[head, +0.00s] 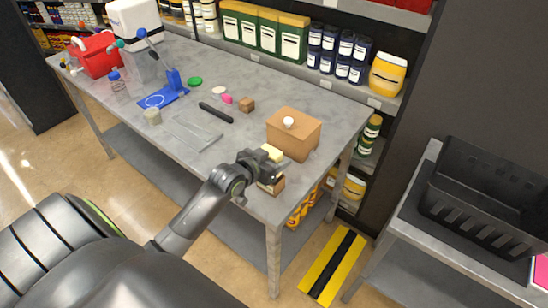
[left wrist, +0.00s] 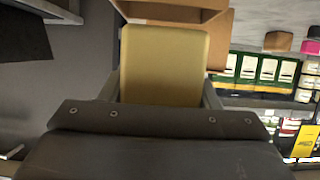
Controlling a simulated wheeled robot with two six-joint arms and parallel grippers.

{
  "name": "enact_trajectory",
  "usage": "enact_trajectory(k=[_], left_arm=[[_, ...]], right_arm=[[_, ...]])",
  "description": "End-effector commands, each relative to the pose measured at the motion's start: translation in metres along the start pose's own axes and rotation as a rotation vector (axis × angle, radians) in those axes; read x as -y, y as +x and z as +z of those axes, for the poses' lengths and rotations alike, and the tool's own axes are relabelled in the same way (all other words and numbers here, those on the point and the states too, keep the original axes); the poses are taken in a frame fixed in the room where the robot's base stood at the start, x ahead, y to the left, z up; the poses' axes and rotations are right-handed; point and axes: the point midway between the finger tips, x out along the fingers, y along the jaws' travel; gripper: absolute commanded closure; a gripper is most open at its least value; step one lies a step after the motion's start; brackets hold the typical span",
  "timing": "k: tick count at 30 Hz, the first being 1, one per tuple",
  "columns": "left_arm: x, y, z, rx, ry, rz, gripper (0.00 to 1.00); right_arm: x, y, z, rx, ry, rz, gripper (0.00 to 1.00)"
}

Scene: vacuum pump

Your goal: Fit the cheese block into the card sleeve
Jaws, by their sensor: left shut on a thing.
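The cheese block is a pale yellow block (head: 273,154) at the table's near right corner. In the left wrist view the yellow block (left wrist: 163,65) fills the space between the fingers. My left gripper (head: 268,167) is shut on it and hides part of it in the head view. A small brown card piece (head: 272,186), apparently the card sleeve, shows just below the gripper at the table edge. In the left wrist view brown card (left wrist: 172,12) lies just beyond the block's far end. I cannot tell whether block and card touch. My right gripper is not in view.
A brown box with a white knob (head: 293,140) stands close behind the gripper. A small brown block (head: 247,105), a black bar (head: 215,112) and a blue stand (head: 168,95) are farther left. A black crate (head: 485,200) sits on another table at right.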

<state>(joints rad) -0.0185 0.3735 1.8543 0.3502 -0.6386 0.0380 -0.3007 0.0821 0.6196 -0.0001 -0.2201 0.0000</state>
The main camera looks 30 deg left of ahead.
Motion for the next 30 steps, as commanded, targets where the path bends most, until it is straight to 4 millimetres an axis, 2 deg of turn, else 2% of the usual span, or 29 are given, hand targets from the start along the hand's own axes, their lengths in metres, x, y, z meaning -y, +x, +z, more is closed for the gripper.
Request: enact_trajectory(k=[30], left_arm=[[-0.0002,-0.0003,-0.0015,-0.002,0.000,0.000,0.79]], right_arm=[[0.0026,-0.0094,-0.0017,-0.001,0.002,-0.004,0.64]])
